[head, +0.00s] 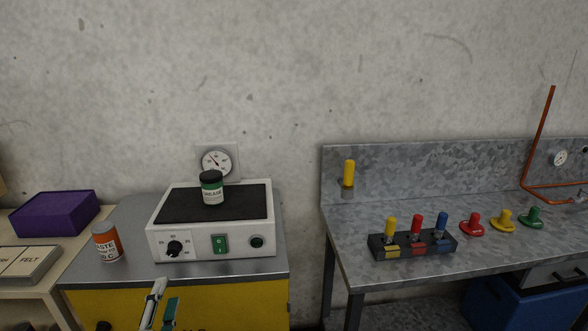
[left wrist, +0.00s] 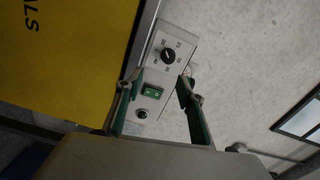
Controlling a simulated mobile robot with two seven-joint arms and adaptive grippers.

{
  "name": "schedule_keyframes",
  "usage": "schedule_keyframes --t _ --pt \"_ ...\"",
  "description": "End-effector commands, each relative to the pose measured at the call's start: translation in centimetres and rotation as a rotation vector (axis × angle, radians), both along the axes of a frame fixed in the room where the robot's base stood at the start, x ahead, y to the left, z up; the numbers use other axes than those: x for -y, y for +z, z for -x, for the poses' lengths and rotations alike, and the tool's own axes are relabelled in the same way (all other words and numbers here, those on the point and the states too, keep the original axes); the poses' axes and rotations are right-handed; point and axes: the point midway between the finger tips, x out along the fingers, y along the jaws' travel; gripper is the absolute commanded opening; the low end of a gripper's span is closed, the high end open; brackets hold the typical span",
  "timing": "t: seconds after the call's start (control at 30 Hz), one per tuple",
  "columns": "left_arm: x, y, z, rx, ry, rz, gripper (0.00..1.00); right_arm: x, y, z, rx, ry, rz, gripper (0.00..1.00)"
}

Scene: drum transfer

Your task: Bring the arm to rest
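My left gripper (head: 163,298) shows at the bottom edge of the head view, in front of the yellow cabinet and below the white hot plate device. In the left wrist view its two fingers (left wrist: 158,82) stand well apart with nothing between them; the device's front panel shows beyond. The device (head: 215,240) has a knob, a green switch and a dark top plate. A grease jar (head: 212,190) with a dark lid and green band stands upright on that plate. My right gripper is in neither view.
An orange jar (head: 107,243) stands left of the device on the cabinet's grey top. A purple box (head: 54,213) is farther left. A metal bench (head: 375,285) at right bears a lever block (head: 412,246) and coloured knobs. A gap separates cabinet and bench.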

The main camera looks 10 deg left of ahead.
Motion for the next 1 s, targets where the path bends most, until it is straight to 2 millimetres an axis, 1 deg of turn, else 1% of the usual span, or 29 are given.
schedule_keyframes --t 0.03,0.07,0.1,0.17,0.2,0.27,0.3,0.4,0.5,0.6,0.7,0.9,0.93,0.97,1.0 --pt "0.7 -1.8 0.2 -0.025 -0.023 0.054 0.38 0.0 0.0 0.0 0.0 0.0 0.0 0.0" --pt "1.3 -3.0 0.3 -0.04 -0.039 0.1 0.38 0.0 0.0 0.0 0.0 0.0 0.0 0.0" --pt "2.1 -5.0 0.6 -0.069 -0.061 0.173 0.38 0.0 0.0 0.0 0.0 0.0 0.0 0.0" --pt "3.7 -8.3 1.4 -0.118 -0.096 0.303 0.38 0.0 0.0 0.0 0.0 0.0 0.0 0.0" --pt "4.8 -10.8 2.1 -0.156 -0.113 0.401 0.38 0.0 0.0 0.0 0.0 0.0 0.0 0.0" --pt "6.5 -14.3 3.5 -0.217 -0.13 0.548 0.38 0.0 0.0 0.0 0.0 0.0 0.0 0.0" --pt "7.4 -16.5 4.5 -0.257 -0.133 0.645 0.38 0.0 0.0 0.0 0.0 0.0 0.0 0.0" --pt "9.7 -21.3 7.4 -0.353 -0.121 0.863 0.38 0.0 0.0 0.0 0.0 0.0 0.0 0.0" --pt "11.3 -24.8 10.1 -0.429 -0.092 1.033 0.38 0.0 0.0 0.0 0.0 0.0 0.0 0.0" --pt "12.3 -26.9 12.0 -0.477 -0.062 1.143 0.38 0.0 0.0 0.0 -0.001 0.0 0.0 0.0" --pt "12.8 -27.9 13.0 -0.499 -0.046 1.199 0.38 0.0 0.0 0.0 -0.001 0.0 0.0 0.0" --pt "12.9 -28.1 13.1 -0.504 -0.041 1.212 0.38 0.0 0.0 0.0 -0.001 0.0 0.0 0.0" --pt "12.9 -28.1 13.1 -0.504 -0.041 1.211 0.3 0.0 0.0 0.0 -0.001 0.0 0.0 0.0" --pt "12.9 -28.1 13.1 -0.504 -0.041 1.211 0.28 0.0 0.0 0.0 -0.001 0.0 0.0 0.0" --pt "12.9 -28.1 13.1 -0.504 -0.041 1.21 0.28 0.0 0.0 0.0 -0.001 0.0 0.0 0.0"
